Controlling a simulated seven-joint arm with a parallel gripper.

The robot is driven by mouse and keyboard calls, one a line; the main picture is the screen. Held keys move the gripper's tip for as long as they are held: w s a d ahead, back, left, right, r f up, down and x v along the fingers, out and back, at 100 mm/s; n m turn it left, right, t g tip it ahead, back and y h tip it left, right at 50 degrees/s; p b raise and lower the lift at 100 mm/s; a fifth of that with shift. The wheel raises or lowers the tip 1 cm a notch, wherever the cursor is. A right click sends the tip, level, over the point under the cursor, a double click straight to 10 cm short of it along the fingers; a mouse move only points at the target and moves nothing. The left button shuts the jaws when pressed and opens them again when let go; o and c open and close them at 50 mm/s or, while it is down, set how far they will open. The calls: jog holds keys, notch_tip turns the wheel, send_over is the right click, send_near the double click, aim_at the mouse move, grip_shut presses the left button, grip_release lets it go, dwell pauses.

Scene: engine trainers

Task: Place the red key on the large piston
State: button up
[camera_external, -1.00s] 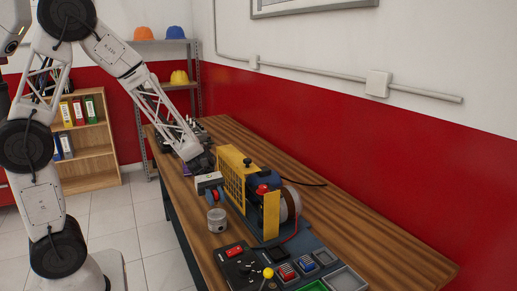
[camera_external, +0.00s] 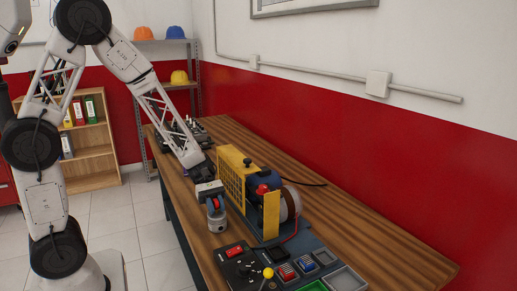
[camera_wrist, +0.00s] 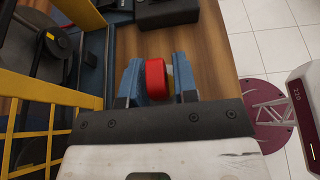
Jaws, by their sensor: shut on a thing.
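The large piston (camera_external: 216,225) is a grey metal cylinder standing upright on the wooden bench, in front of the yellow guard. My gripper (camera_external: 214,203) is directly above it in the external view, with blue fingers pointing down. The fingers are shut on the red key (camera_external: 217,199), which also shows as a red rounded piece between both fingers in the wrist view (camera_wrist: 155,78). The key's lower end is at the piston's top; I cannot tell whether they touch. In the wrist view the key and fingers hide most of what lies beneath.
The engine trainer with its yellow guard (camera_external: 232,182) stands close to the right of my gripper. A control panel (camera_external: 242,265) with trays lies at the bench's near end. The bench's open edge is just left of the piston. Bare wood (camera_external: 335,214) lies on the right.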

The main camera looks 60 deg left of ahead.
jog(key=shift+f, duration=0.15)
jog(key=o, duration=0.9)
jog(key=v, duration=1.2)
dwell(0.6)
